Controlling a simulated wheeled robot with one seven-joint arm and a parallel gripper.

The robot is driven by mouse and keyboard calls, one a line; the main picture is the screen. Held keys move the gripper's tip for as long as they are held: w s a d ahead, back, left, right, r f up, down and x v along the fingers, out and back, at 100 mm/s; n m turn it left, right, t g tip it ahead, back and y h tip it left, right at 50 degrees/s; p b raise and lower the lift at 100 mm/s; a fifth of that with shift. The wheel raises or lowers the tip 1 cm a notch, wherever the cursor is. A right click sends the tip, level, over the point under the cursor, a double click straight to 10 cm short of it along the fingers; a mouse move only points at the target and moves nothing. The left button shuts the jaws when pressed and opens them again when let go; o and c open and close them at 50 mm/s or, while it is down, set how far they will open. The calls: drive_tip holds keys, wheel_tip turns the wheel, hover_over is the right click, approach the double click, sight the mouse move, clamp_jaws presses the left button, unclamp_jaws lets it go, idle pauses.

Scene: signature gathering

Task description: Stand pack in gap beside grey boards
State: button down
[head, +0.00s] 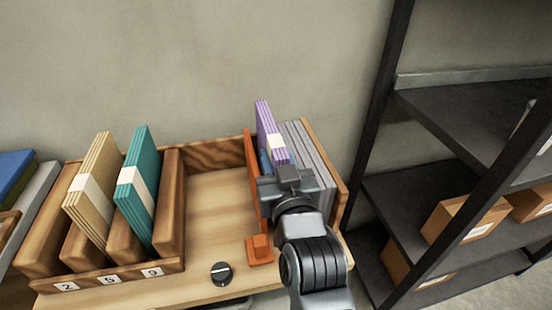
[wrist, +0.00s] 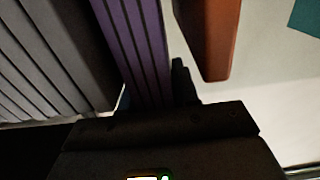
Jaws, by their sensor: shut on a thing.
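A purple pack with a pale band (head: 268,128) stands nearly upright in the head view, at the right part of the wooden rack. My gripper (head: 277,170) is shut on it from the front; the purple pack also fills the middle of the wrist view (wrist: 135,45). The grey boards (head: 310,155) stand just right of the pack in the head view, and at the left in the wrist view (wrist: 45,50). An orange divider (head: 252,165) stands on the pack's other side. In the wrist view a strip of space shows between pack and divider. The pack's lower end is hidden by my arm.
A tan pack (head: 92,190) and a teal pack (head: 139,185) stand in numbered wooden slots at left. An orange block (head: 259,250) and a black knob (head: 221,273) are at the front. The rack's middle floor (head: 215,205) is clear. Dark shelving (head: 450,110) with boxes stands at right.

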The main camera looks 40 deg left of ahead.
drive_tip(key=c, duration=0.8)
unclamp_jaws()
drive_tip(key=shift+c, duration=0.2)
drive_tip(key=shift+r+p, duration=0.35)
drive_tip(key=b+v, duration=0.1)
drive_tip(key=v, duration=1.1)
drive_tip(key=shift+r, duration=0.2)
drive_tip(key=shift+s, duration=0.1)
